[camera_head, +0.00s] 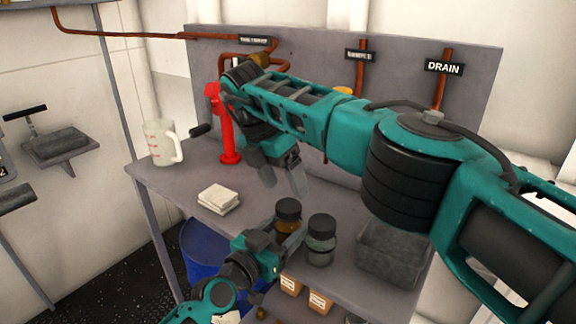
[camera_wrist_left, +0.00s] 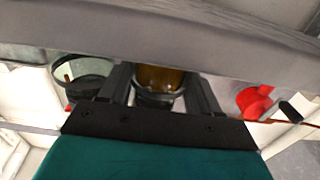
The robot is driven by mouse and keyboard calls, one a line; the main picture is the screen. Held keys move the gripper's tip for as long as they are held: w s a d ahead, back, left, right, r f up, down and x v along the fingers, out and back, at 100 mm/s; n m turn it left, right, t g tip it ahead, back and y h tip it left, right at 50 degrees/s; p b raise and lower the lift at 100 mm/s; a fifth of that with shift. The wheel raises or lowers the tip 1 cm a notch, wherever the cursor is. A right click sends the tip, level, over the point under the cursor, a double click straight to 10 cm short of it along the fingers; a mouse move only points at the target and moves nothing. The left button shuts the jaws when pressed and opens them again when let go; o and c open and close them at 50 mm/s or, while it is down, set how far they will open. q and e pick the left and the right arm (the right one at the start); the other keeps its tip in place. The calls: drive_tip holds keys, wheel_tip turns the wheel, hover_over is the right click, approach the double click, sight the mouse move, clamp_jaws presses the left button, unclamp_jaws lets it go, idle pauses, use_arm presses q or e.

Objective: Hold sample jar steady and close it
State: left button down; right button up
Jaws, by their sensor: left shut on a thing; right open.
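An amber jar (camera_head: 287,224) with a dark lid (camera_head: 288,207) on top stands upright on the grey bench. My left gripper (camera_head: 287,243) is shut on the amber jar from the front left; the amber jar also shows between the fingers in the left wrist view (camera_wrist_left: 160,78). A clear grey jar (camera_head: 320,245) with a dark lid stands close to its right, outside the fingers. My right gripper (camera_head: 284,181) is open and empty, pointing down above and behind the amber jar, apart from its lid. Whether the lid is tight cannot be told.
A grey bin (camera_head: 393,252) sits right of the jars under my right arm. White folded cloths (camera_head: 218,198), a clear measuring jug (camera_head: 161,142) and a red stand (camera_head: 229,135) are to the left. Pipes and a DRAIN label (camera_head: 444,67) are on the back panel. Boxes (camera_head: 320,302) lie below.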

sight(289, 205)
drive_tip(key=n, duration=0.4)
drive_tip(key=shift+y, duration=0.3)
drive_tip(key=n, duration=0.3)
drive_tip(key=shift+d+r+n, duration=0.1)
drive_tip(key=shift+r+n, duration=0.1)
drive_tip(key=shift+n, duration=0.2)
drive_tip(key=n+y, duration=0.1)
drive_tip(key=n, duration=0.2)
drive_tip(key=shift+w+r+n, duration=0.1)
drive_tip(key=shift+r+n, duration=0.05)
drive_tip(key=shift+n, duration=0.25)
drive_tip(key=n, duration=0.3)
drive_tip(key=shift+d+r+n, duration=0.15)
drive_tip(key=shift+r+n, duration=0.05)
drive_tip(key=shift+n, duration=0.1)
drive_tip(key=n, duration=0.3)
drive_tip(key=shift+r+n+g+y, duration=0.25)
drive_tip(key=shift+n+g+y, duration=0.05)
drive_tip(key=shift+n+y, duration=0.1)
drive_tip(key=n, duration=0.3)
drive_tip(key=shift+d+r+n+y, duration=0.15)
drive_tip(key=shift+r+n+y, duration=0.1)
drive_tip(key=shift+n+y, duration=0.05)
drive_tip(key=n, duration=0.3)
drive_tip(key=r+n, duration=0.1)
drive_tip(key=n, duration=0.1)
drive_tip(key=shift+d+n+y, duration=0.15)
drive_tip(key=shift+n+y, duration=0.15)
drive_tip(key=shift+n, duration=0.1)
drive_tip(key=shift+f, duration=4.05)
